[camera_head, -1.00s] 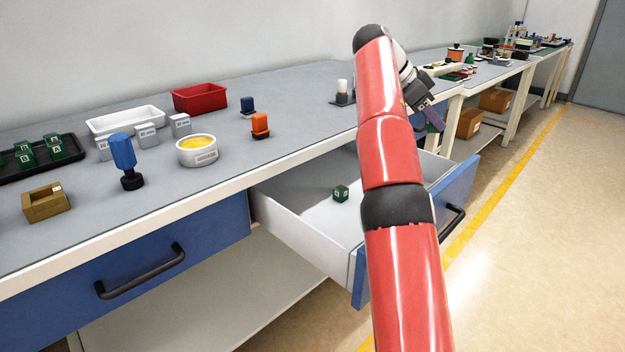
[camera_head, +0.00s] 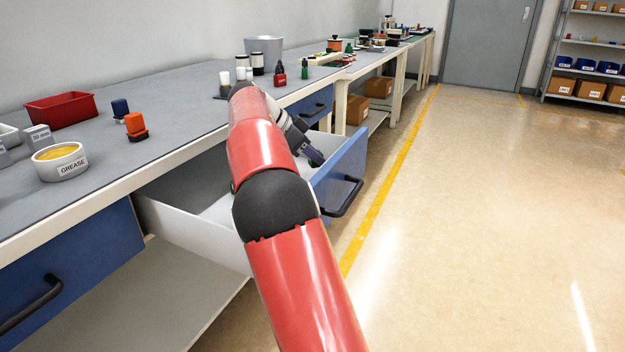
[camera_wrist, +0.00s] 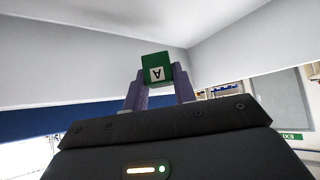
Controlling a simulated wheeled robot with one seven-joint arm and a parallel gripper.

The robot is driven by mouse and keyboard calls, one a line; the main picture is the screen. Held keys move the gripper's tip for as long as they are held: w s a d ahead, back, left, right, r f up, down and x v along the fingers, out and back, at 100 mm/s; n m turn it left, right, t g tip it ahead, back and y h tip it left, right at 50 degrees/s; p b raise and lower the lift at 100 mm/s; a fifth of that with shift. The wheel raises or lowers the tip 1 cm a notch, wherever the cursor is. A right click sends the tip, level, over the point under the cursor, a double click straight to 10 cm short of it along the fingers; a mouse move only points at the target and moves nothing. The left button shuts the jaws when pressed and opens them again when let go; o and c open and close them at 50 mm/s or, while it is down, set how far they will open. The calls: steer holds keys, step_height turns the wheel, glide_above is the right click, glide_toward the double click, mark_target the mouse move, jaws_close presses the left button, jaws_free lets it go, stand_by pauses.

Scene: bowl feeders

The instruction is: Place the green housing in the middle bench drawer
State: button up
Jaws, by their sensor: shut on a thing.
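The green housing (camera_wrist: 156,67), a small cube with a white "A" label, is between the purple fingers of my gripper (camera_wrist: 158,85) in the wrist view. My gripper is shut on it. In the head view my gripper (camera_head: 317,161) points down over the far front part of the open middle drawer (camera_head: 190,232), near its blue front. The held housing is mostly hidden there. I cannot tell whether the held housing touches the drawer.
The bench top (camera_head: 150,165) holds a grease tub (camera_head: 60,163), a red bin (camera_head: 61,110), an orange part (camera_head: 136,125) and a blue part (camera_head: 120,108). A closed blue drawer (camera_head: 75,270) is at left. Floor at right (camera_head: 480,220) is clear.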

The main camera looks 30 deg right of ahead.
steer(key=shift+f+b, duration=0.35)
steer(key=shift+f, duration=2.2)
steer(key=o, duration=0.9)
steer(key=shift+o, duration=0.2)
steer(key=p+v, duration=0.1)
steer(key=v, duration=0.6)
steer(key=shift+w+a+r, duration=0.1)
steer(key=shift+a+r, duration=0.1)
steer(key=shift+r, duration=0.05)
